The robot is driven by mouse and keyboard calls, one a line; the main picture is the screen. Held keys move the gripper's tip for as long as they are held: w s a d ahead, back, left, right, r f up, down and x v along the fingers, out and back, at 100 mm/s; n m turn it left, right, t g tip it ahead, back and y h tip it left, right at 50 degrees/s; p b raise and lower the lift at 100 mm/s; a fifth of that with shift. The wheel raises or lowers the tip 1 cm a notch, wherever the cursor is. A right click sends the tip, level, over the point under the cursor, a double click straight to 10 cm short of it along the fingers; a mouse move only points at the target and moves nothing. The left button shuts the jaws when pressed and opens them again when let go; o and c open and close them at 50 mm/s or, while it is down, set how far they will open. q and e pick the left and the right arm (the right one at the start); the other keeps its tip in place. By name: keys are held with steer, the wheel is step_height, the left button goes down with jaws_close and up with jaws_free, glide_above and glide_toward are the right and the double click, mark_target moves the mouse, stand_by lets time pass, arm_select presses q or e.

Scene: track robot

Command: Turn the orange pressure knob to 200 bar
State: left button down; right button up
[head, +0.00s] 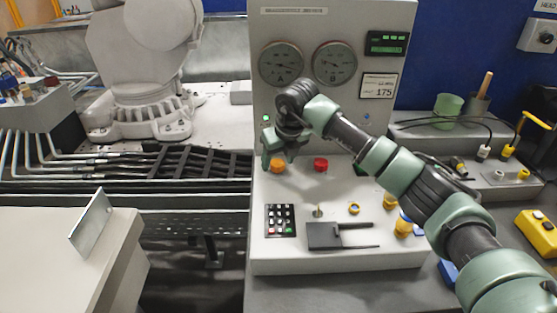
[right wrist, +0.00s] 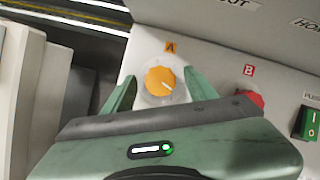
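The orange knob (head: 277,166) is on the sloped front of the grey console, at its left side. In the right wrist view the orange knob (right wrist: 160,81) sits under a label "A", with a white pointer line toward the lower right. My right gripper (head: 278,154) is right over the knob in the head view. In the right wrist view its two green fingers stand open on either side of the knob, with gaps to it. My left gripper is not in view.
A red knob (head: 321,164) labelled "B" is just right of the orange one. A keypad (head: 280,220), a dark lever plate (head: 325,236) and small yellow parts are lower on the console. A green switch (right wrist: 307,124) is farther right. A green cup (head: 447,110) stands behind.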

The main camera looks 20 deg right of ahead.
steer(key=b+v, duration=0.1)
steer(key=v, duration=0.6)
steer(key=shift+r, duration=0.4)
steer(key=shift+s, duration=0.1)
